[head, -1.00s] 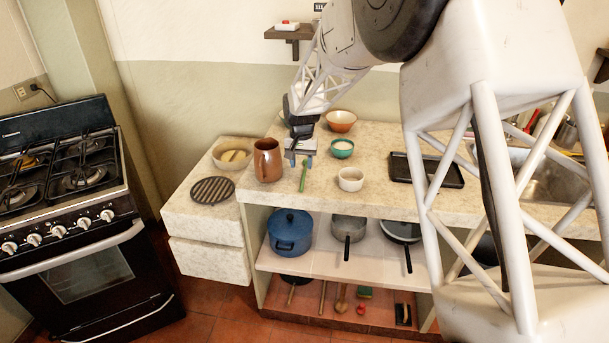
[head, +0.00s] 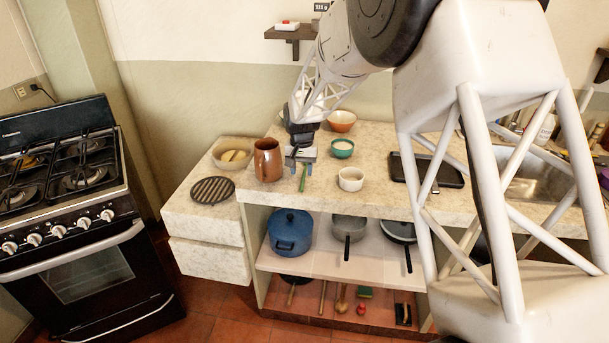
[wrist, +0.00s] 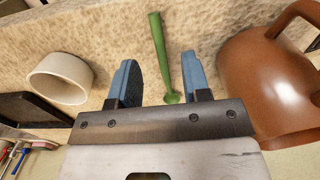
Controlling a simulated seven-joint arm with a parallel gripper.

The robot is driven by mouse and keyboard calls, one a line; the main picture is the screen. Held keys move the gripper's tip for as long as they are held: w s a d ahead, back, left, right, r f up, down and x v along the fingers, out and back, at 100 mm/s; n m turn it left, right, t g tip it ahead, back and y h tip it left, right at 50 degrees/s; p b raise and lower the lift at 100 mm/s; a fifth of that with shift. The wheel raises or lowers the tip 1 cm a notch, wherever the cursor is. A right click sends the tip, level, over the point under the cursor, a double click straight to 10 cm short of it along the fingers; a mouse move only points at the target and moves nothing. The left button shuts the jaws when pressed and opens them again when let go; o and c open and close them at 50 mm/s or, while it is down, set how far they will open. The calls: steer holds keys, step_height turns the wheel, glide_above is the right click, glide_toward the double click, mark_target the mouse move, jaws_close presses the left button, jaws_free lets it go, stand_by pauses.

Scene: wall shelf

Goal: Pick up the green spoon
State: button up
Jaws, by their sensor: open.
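The green spoon (head: 303,178) lies on the stone counter (head: 330,190), its handle pointing toward the front edge. In the wrist view the green spoon (wrist: 158,45) runs up the picture from between my gripper's two blue fingers. My gripper (head: 300,168) is open above the counter, over the spoon, in the head view. In the wrist view my gripper (wrist: 160,80) has the spoon between its fingers, nearer the right one. I cannot tell whether the fingers touch the counter.
A brown jug (head: 268,161) stands close on the left; in the wrist view the jug (wrist: 270,80) is just beside the right finger. A white ramekin (head: 351,179), a green bowl (head: 342,148) and a black tray (head: 405,166) stand to the right.

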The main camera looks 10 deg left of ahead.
mark_target(302, 183)
steer(key=shift+d+f, duration=0.1)
steer(key=shift+f, duration=2.5)
jaws_close()
